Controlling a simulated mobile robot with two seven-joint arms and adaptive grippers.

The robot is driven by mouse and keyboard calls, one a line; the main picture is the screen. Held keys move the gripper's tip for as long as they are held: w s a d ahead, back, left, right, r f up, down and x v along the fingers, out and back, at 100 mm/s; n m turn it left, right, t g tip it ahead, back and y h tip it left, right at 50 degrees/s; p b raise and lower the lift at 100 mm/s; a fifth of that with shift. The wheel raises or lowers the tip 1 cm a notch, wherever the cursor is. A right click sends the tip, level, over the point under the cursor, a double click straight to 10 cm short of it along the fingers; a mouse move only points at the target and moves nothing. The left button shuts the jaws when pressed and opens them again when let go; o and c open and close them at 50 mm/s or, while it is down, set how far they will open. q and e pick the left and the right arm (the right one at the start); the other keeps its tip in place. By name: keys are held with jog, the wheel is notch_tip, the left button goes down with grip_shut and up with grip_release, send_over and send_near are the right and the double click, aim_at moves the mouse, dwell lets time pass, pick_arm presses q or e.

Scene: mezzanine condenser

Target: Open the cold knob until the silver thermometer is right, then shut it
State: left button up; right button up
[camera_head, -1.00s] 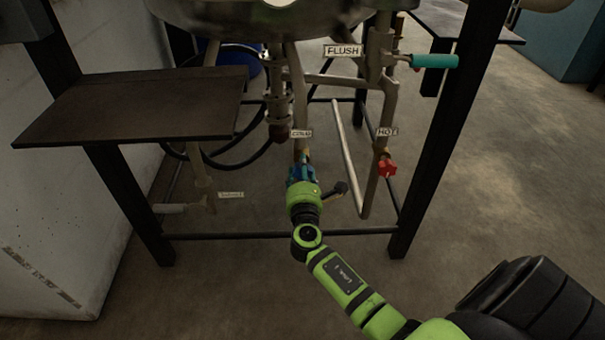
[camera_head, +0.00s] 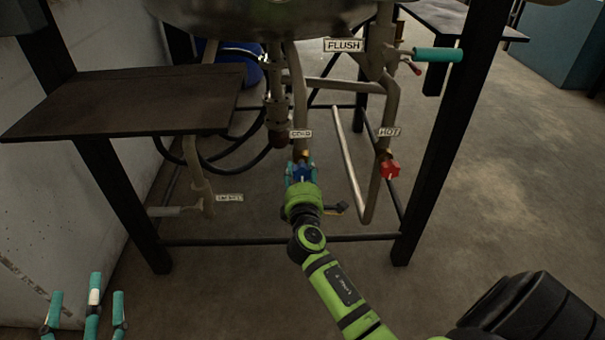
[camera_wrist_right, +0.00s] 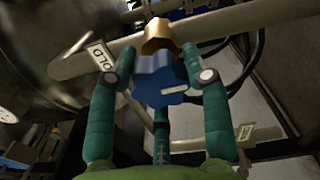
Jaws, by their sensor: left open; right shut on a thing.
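The blue cold knob (camera_head: 299,176) sits on a pipe below the COLD tag (camera_head: 301,134). My right gripper (camera_head: 302,170) is shut on it from below. In the right wrist view the teal fingers stand around the blue knob (camera_wrist_right: 160,78), under a brass fitting (camera_wrist_right: 156,36). The COLD tag (camera_wrist_right: 101,56) is partly covered by a finger there. My left gripper (camera_head: 85,308) is open and empty at the lower left of the head view, away from the pipes. I cannot make out the silver thermometer's reading in any view now.
The red hot knob (camera_head: 390,170) is to the right, under the HOT tag (camera_head: 389,132). The teal flush handle (camera_head: 438,54) is above it. A dark shelf (camera_head: 120,100) juts out at left. Black frame legs (camera_head: 440,140) flank the pipes. Open floor (camera_head: 530,180) lies right.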

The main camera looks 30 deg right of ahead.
pick_arm(q)
jog(key=shift+s+d+r, duration=0.1)
jog(key=shift+r, duration=0.25)
pick_arm(e)
jog(key=shift+a+f, duration=0.2)
jog(key=shift+a, duration=0.15)
jog(key=o, duration=1.2)
jog(key=shift+w, duration=0.15)
jog(key=shift+c, duration=0.2)
jog(key=shift+d+r, duration=0.1)
jog(key=v, duration=1.2)
